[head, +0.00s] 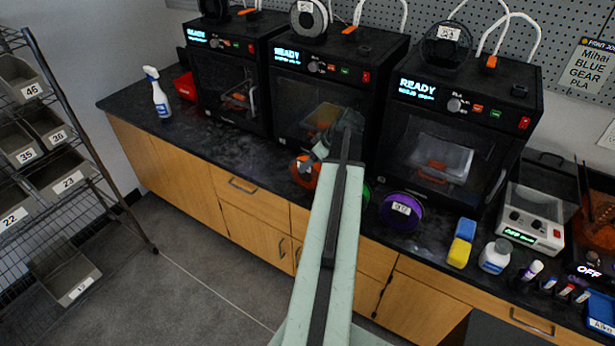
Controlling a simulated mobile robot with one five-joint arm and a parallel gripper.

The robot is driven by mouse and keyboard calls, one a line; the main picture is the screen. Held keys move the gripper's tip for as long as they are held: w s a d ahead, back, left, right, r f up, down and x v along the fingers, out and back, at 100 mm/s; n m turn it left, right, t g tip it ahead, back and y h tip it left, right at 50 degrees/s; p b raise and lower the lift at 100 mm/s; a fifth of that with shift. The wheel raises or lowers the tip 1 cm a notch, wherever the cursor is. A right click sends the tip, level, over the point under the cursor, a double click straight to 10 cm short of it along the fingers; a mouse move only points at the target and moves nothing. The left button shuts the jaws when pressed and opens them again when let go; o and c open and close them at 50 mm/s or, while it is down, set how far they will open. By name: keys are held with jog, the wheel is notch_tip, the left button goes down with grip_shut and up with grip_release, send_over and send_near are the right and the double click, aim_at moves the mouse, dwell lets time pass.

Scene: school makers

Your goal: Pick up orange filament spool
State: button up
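The orange filament spool (305,171) is on the dark countertop (228,163), in front of the middle 3D printer. My arm reaches up from the bottom middle of the head view and covers part of the counter there. My gripper (318,154) is at the far end of the arm, at the spool's upper right edge in the picture. The arm's end hides part of the spool's right side. The fingertips are small and dark against the printer, so I cannot tell whether they are open, or whether they touch the spool.
A purple spool (402,211) lies right of my arm, and a green spool (366,196) is mostly hidden behind the arm. Three printers line the back. The left counter is mostly clear.

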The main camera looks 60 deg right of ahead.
jog(key=b+x, duration=0.4)
jog(key=x, duration=0.1)
jog(key=shift+d, duration=0.2)
jog(key=shift+w+r, duration=0.1)
jog(key=shift+r, duration=0.05)
grip_shut()
notch_tip(320, 180, up, 10)
jog(key=p, duration=1)
jog(key=shift+r, duration=0.15)
